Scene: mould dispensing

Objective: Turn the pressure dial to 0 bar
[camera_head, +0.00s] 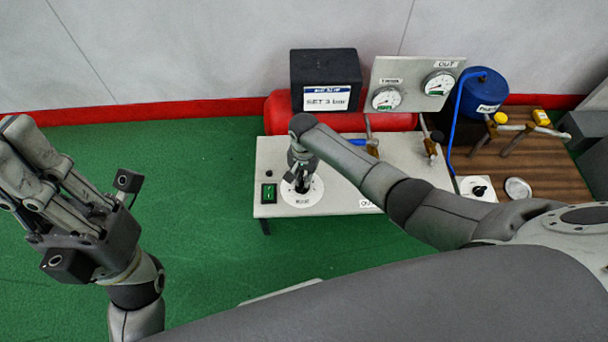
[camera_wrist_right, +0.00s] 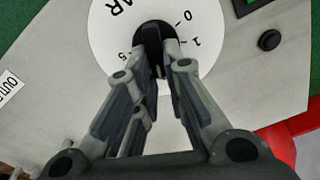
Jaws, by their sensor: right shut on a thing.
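The pressure dial is a white round scale (camera_wrist_right: 108,35) with a black knob (camera_wrist_right: 154,38) at its middle, on a grey panel. In the right wrist view, "BAR" and the figures 0, 1 and 5 can be read around it. My right gripper (camera_wrist_right: 158,60) is shut on the black knob from above. In the head view the white dial plate (camera_head: 313,193) shows under my right gripper (camera_head: 300,184), which hides most of the knob. My left gripper (camera_head: 40,180) is raised at the left over the green floor, away from the panel; its fingers look apart and hold nothing.
A green switch (camera_head: 268,193) and a small black button (camera_wrist_right: 269,40) sit near the dial. Two gauges (camera_head: 387,98) (camera_head: 438,84) stand on a board behind. A black box labelled "SET 3 bar" (camera_head: 325,72) rests over a red tank (camera_head: 278,113). A blue container (camera_head: 484,88) stands right.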

